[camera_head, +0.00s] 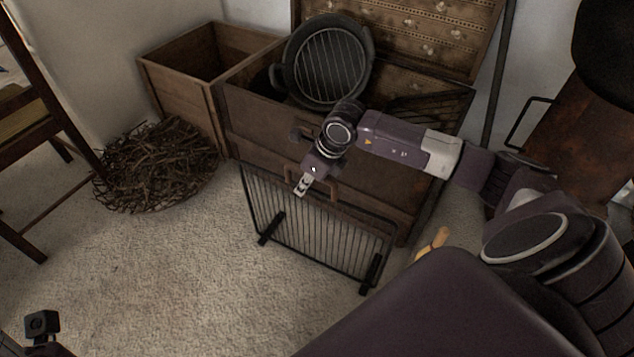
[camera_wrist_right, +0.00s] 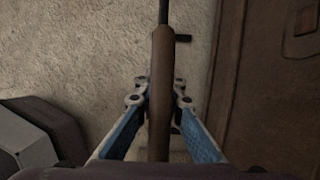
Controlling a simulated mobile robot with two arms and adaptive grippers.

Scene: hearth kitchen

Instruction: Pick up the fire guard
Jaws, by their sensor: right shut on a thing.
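The fire guard (camera_head: 315,232) is a black wire frame with thin upright bars and two dark feet. It stands upright on or just above the carpet, in front of the wooden chest; I cannot tell if its feet touch. My right gripper (camera_head: 302,188) is at its top edge. In the right wrist view, the blue fingers of my right gripper (camera_wrist_right: 161,100) are shut on the brown handle of the fire guard (camera_wrist_right: 161,60), one on each side.
A wooden chest (camera_head: 260,135) with a black grill pan (camera_head: 327,62) stands right behind the guard. A wooden crate (camera_head: 160,72) and a pile of twigs (camera_head: 160,165) are to the left. A chair (camera_head: 45,110) stands at the far left. Carpet (camera_head: 170,275) is clear in front.

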